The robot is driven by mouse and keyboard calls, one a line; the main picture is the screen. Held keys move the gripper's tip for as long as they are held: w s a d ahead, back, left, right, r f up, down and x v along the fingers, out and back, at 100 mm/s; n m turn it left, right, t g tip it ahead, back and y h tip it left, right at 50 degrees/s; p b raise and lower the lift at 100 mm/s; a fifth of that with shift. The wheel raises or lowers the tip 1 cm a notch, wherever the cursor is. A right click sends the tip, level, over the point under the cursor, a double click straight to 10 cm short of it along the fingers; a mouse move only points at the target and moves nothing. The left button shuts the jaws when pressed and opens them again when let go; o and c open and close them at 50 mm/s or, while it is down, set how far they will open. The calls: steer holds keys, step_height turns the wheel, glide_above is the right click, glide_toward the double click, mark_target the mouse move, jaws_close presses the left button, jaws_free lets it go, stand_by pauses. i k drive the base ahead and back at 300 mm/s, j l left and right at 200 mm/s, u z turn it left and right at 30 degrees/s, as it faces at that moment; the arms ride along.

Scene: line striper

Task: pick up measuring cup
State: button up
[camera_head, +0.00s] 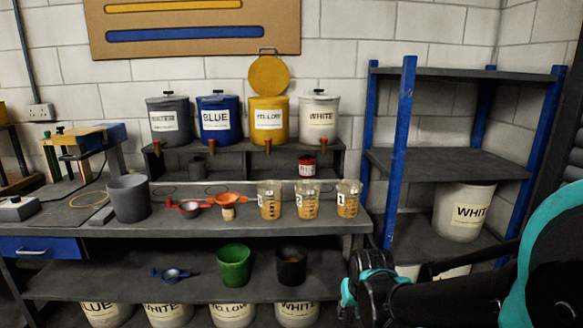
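Three clear, graduated cups with white tags and amber lower parts stand in a row on the workbench (340,227): the left one (270,201), the middle one (307,200) and the right one (347,199). I cannot tell which one is the measuring cup meant. A red scoop-like cup (189,208) and an orange funnel-like piece (229,201) are left of them. My black and teal gripper (364,276) is at the lower right, in front of the bench and apart from the cups. Its fingers are foreshortened, so its opening is unclear.
Labelled tanks with taps, including a blue one (219,120), stand on a raised shelf behind. A grey bucket (129,199) is on the bench's left. A green bucket (234,266), black bucket (291,266) and blue scoop (171,274) are on the lower shelf. A blue-post rack (403,150) stands right.

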mark_target(308, 191)
steer(key=l+u, duration=0.1)
steer(key=u, duration=1.3)
steer(key=k+l+u, duration=0.15)
steer(key=l, duration=0.3)
steer(key=k+l+u, duration=0.1)
steer(key=k+l, duration=0.25)
